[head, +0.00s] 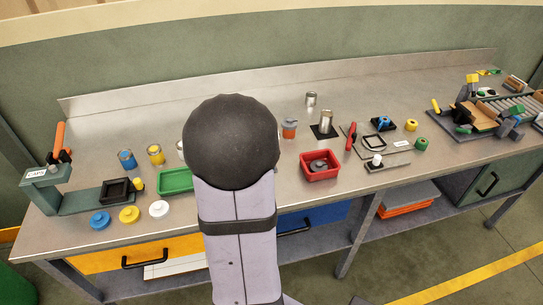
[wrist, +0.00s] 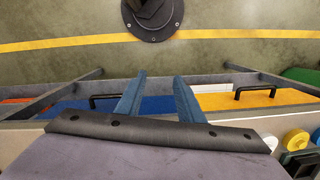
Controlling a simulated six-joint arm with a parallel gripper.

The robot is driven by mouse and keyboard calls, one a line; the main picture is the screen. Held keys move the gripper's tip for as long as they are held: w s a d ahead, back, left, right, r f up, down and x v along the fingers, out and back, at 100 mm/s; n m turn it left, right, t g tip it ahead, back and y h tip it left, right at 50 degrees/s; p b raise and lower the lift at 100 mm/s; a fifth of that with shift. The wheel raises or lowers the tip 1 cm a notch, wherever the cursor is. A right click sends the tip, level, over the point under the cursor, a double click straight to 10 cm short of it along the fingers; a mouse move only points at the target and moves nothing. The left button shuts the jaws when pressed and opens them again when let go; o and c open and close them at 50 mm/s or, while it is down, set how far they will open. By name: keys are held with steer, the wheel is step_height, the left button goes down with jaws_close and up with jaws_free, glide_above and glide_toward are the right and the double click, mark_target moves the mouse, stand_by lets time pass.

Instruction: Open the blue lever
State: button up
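A small blue lever-like part (head: 383,123) stands on a black block at the right of the bench's middle in the head view. It is too small to tell its exact position or whether it is open. My gripper (wrist: 158,82) shows in the wrist view with its two blue-grey fingers spread apart and nothing between them. It is in front of the bench drawers, away from the blue part. In the head view my arm hides the gripper. The blue part does not show in the wrist view.
A red lever (head: 350,137) stands left of the blue part, beside a grey plate. A white knob (head: 377,160), yellow and green pieces and a red bin (head: 320,166) are nearby. An orange lever (head: 60,136) is at the far left. A roller track (head: 500,107) fills the right end.

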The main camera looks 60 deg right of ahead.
steer(key=w+d+r+t+h, duration=0.1)
steer(key=w+d+r, duration=0.1)
steer(key=d, duration=0.5)
steer(key=w+d+r+n+t+h, duration=0.1)
steer(key=w+d+r+h, duration=0.1)
steer(key=d, duration=0.6)
steer(key=w+d+r+n+t+h+p, duration=0.1)
steer(key=d+r, duration=0.3)
steer(key=d, duration=0.4)
steer(key=shift+w+d+r+t, duration=0.15)
steer(key=shift+w+r+t, duration=0.1)
steer(key=shift+w+t, duration=0.2)
steer(key=shift+p+x, duration=1.2)
steer(key=shift+x, duration=2.5)
steer(key=shift+d, duration=0.1)
jaws_close()
